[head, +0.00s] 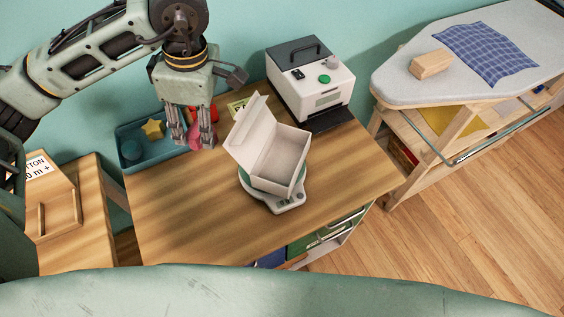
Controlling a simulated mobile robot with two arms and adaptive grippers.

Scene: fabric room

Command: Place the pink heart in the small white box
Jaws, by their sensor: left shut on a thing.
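The pink heart (194,138) is between the fingers of my left gripper (192,139), partly hidden by them. The gripper points down and is shut on the heart, near the right end of the teal tray. I cannot tell whether the heart touches the tray or the table. The small white box (275,163) stands open, to the right of the gripper, with its lid tilted up on the left side. The part of its inside that shows looks empty. It rests on a round scale (289,203). My right gripper is not in view.
The teal tray (128,135) holds a yellow star (153,129), a teal round piece (132,149) and a red piece. A white and dark machine (310,85) stands behind the box. An ironing board (400,85) is at right. The front left of the wooden table (185,215) is clear.

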